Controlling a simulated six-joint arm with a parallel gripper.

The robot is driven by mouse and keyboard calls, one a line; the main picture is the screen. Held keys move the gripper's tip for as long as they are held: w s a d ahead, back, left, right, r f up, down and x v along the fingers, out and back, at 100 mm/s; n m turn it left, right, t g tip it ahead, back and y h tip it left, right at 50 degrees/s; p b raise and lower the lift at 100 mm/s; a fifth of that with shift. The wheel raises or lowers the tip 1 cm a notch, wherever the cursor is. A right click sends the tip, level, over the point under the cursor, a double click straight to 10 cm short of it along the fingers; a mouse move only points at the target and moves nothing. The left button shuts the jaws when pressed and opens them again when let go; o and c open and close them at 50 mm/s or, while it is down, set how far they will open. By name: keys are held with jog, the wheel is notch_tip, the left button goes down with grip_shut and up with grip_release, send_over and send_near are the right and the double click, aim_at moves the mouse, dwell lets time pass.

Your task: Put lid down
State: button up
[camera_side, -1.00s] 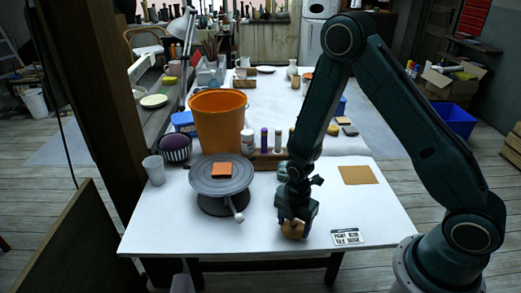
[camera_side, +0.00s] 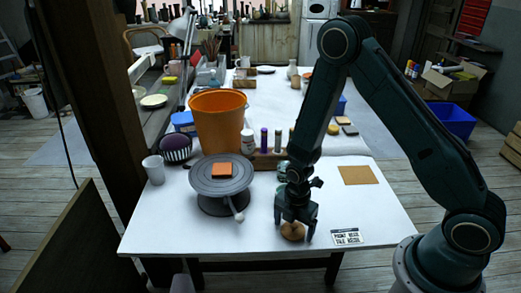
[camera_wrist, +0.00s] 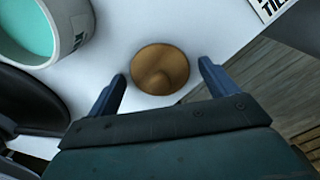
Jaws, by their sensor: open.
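In the wrist view the lid (camera_wrist: 160,69) sits between and just beyond my fingertips, with a gap on both sides. My gripper (camera_side: 295,220) is open and empty just above the lid, pointing down. Its two blue fingers also show in the wrist view (camera_wrist: 162,80). A jar with turquoise inside (camera_wrist: 30,30) is at the upper left of the wrist view; in the side view it is mostly hidden behind my arm.
A grey turntable (camera_side: 221,182) with an orange tile (camera_side: 222,169) stands left of my gripper. A black-and-white label card (camera_side: 348,237) lies to the right. A tan square (camera_side: 357,175) lies behind it. An orange bucket (camera_side: 218,120) and bottles stand farther back.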

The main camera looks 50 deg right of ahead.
notch_tip(320, 180, up, 12)
jog(key=shift+r, duration=0.15)
dwell(0.9)
dwell(0.5)
notch_tip(320, 180, up, 16)
jog(key=m+t, duration=0.3)
jog(key=m, duration=0.7)
send_over(294, 224)
jog(key=s, duration=0.6)
jog(key=s+r+m+t, duration=0.2)
jog(key=s+r+m, duration=0.5)
jog(key=s+m, duration=0.2)
jog(key=shift+s+d+r+t, duration=0.3)
jog(key=shift+s+r, duration=0.05)
jog(key=shift+s, duration=0.6)
